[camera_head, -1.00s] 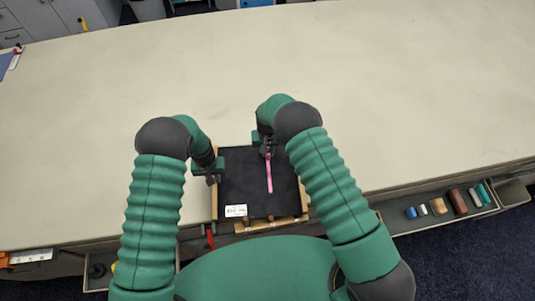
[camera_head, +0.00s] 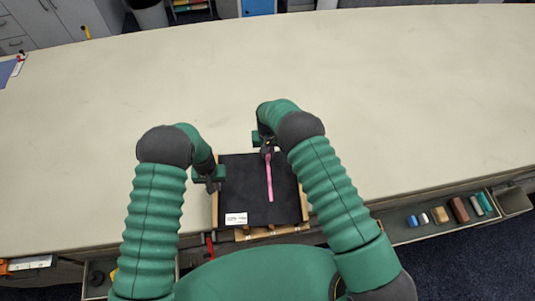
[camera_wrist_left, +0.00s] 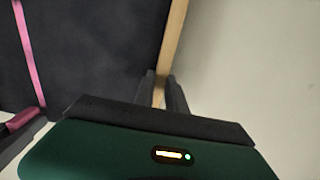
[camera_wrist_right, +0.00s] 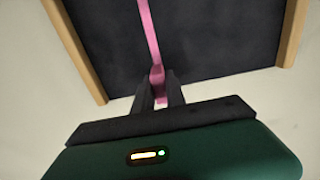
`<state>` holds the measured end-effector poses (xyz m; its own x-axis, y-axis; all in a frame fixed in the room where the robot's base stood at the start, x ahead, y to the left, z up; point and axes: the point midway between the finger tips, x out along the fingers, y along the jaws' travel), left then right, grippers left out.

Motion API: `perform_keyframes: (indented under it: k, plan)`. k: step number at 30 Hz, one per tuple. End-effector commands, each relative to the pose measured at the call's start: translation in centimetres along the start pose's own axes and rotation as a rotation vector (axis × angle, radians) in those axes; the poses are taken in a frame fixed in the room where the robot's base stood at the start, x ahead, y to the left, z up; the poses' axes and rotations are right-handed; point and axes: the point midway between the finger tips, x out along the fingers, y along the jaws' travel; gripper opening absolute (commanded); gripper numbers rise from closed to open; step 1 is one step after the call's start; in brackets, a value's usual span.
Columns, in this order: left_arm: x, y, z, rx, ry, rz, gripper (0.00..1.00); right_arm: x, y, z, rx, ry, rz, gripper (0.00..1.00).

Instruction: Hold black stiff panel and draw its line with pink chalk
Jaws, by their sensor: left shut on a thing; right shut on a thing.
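The black stiff panel (camera_head: 240,185) has pale wooden side strips and a white label at its near left corner. It lies at the table's near edge. A straight pink line (camera_head: 269,182) runs along it, right of its middle, up to the far edge. My left gripper (camera_head: 212,184) is shut on the left wooden strip (camera_wrist_left: 174,40), seen between the fingers in the left wrist view. My right gripper (camera_head: 267,152) is shut on the pink chalk (camera_wrist_right: 157,78) at the panel's far edge. The chalk meets the line's far end; its exact contact is hard to see.
A tray along the near right edge (camera_head: 447,219) holds several small coloured blocks. A red item (camera_head: 210,247) hangs by the near edge, left of the panel.

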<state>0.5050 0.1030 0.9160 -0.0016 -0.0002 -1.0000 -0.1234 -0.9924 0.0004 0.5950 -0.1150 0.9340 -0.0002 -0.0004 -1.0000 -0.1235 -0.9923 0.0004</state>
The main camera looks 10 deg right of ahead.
Motion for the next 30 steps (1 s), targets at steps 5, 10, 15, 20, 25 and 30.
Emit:
perform_keyframes:
  k: [5,10,15,20,25,30]
  plan:
    - [0.0,0.0,0.0,0.000,0.000,0.001,0.00,-2.3,0.0,0.0,-0.001,0.001,0.000,0.00]
    - [0.0,0.0,0.0,0.000,0.000,0.001,0.00,-4.3,-0.1,0.0,-0.001,0.002,-0.001,0.00]
    - [0.0,0.0,0.0,0.000,0.000,0.000,0.00,-5.6,0.0,0.0,-0.001,0.000,0.000,0.00]
    - [0.0,0.0,0.0,0.000,0.000,0.001,0.00,-5.7,0.0,0.1,0.000,-0.001,0.000,0.00]
    - [0.0,0.0,0.0,0.000,0.000,0.000,0.00,-5.7,0.0,0.0,0.000,-0.001,0.000,0.00]
    - [0.0,0.0,0.0,0.000,0.000,0.000,0.00,-5.6,0.0,0.0,0.000,-0.001,0.000,0.00]
